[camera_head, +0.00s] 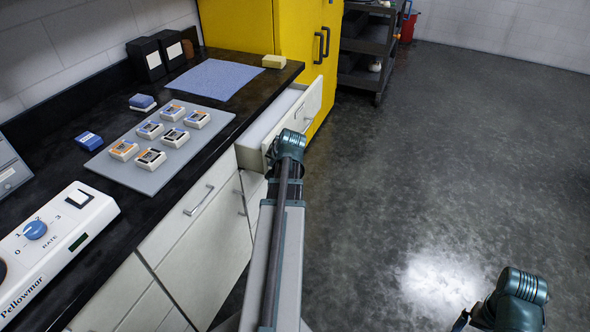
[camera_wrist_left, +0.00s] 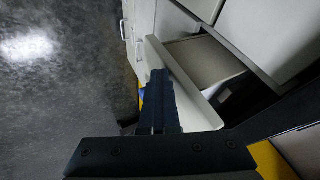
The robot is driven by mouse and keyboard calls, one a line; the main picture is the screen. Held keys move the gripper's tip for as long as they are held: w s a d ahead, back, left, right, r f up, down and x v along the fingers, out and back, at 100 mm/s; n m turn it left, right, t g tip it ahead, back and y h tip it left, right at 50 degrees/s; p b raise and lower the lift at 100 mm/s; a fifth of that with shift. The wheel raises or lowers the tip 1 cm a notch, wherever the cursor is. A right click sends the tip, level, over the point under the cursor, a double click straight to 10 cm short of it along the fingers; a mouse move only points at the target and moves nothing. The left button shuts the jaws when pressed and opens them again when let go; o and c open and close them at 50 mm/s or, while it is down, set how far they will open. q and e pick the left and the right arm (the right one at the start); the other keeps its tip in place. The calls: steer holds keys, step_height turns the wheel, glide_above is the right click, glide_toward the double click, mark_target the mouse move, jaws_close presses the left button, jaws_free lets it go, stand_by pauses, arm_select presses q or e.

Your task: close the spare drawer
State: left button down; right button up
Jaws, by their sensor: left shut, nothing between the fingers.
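The spare drawer (camera_head: 314,100) stands pulled out from the counter front, next to the yellow cabinet. Its white front panel and handle face the aisle, and its pale inside shows from above. In the left wrist view the drawer front (camera_wrist_left: 190,82) runs slantwise, with the open box behind it. My left gripper (camera_wrist_left: 160,76) is shut and empty, with its dark fingers close against the outer side of the front panel. I cannot tell whether they touch. In the head view my left wrist hides the gripper and the near part of the drawer front.
The black counter carries a grey tray (camera_head: 218,124) with several small boxes, a blue mat (camera_head: 215,80) and a white device (camera_head: 55,245). A closed cabinet door (camera_head: 200,235) is left of the drawer. The yellow cabinet (camera_head: 240,25) stands behind. The floor to the right is clear.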

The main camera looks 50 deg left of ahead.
arm_select(q)
glide_toward(251, 160)
steer(key=x, duration=0.5)
steer(key=shift+w+d, duration=0.1)
